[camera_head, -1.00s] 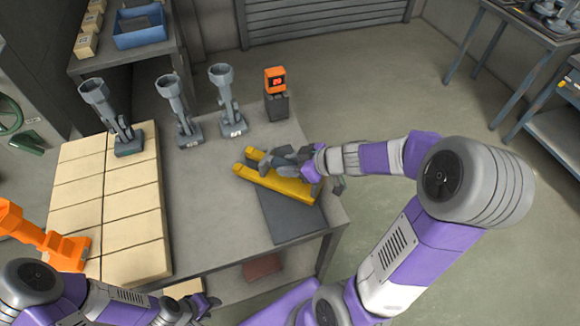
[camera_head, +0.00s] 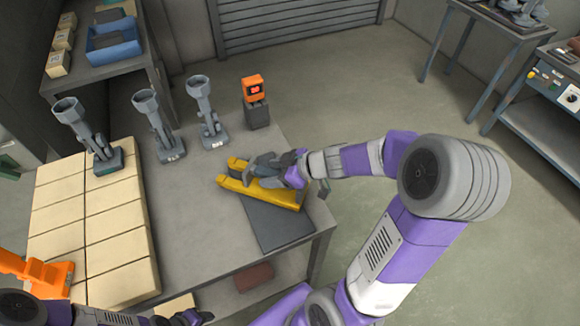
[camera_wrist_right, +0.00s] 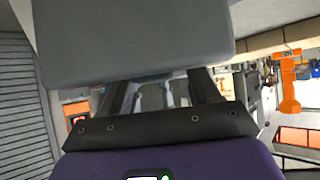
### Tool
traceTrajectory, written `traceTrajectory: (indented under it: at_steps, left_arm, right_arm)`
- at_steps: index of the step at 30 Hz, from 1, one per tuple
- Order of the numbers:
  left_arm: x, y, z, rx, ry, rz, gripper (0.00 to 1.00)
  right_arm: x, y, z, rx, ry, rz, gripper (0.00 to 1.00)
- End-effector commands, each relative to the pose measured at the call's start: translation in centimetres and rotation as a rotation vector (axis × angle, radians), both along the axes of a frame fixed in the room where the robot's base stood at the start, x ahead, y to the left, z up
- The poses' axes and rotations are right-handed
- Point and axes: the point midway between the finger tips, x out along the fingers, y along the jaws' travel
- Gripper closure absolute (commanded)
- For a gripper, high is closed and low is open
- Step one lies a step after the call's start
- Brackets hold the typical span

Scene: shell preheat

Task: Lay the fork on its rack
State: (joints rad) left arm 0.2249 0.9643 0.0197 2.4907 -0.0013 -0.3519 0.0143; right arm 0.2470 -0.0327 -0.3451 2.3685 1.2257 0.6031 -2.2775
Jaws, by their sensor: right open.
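The yellow two-pronged fork (camera_head: 285,197) lies at the right end of the grey table, its prongs pointing left in the head view. A flat dark grey plate (camera_head: 277,226) is beside it toward the front; I cannot tell whether this is the rack. My right gripper (camera_head: 258,172) is open and low over the fork, between or just above its prongs; contact is unclear. In the right wrist view the fingers (camera_wrist_right: 165,97) stand apart, and a large grey shape hides much ahead. My left gripper (camera_head: 188,318) shows partly at the bottom edge; its jaws are unclear.
Several grey funnel-topped stands, one of them here (camera_head: 208,115), line the table's back. An orange-topped display (camera_head: 253,90) stands behind the fork. Pale blocks (camera_head: 95,215) cover the table's left side. An orange device (camera_head: 40,272) is at front left. The table's middle is clear.

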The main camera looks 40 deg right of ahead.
Motion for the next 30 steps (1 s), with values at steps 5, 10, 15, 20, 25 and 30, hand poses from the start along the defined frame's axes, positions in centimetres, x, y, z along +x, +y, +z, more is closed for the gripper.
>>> traceTrajectory:
  at_steps: [5,10,15,20,25,30]
  left_arm:
    - [0.0,0.0,1.0,0.0,0.0,0.0,0.57]
    - [0.0,0.0,1.7,0.0,0.0,0.0,0.57]
    - [0.0,0.0,2.0,0.0,0.0,0.0,0.57]
    - [0.0,0.0,2.1,0.0,0.0,0.0,0.57]
    - [0.0,0.0,2.1,0.0,0.0,0.0,0.57]
    - [0.0,0.0,2.1,0.0,0.0,0.0,0.57]
  right_arm:
    - [-2.4,-1.7,2.5,-0.004,-0.007,-0.007,0.39]
    - [-5.1,-3.3,4.7,-0.004,-0.005,-0.008,0.39]
    - [-7.0,-4.5,6.3,-0.003,-0.004,-0.005,0.39]
    - [-7.9,-5.0,6.9,-0.001,-0.002,-0.005,0.39]
    - [-8.1,-5.0,7.0,-0.001,-0.001,-0.002,0.39]
    - [-8.1,-5.0,7.0,-0.002,-0.001,-0.002,0.39]
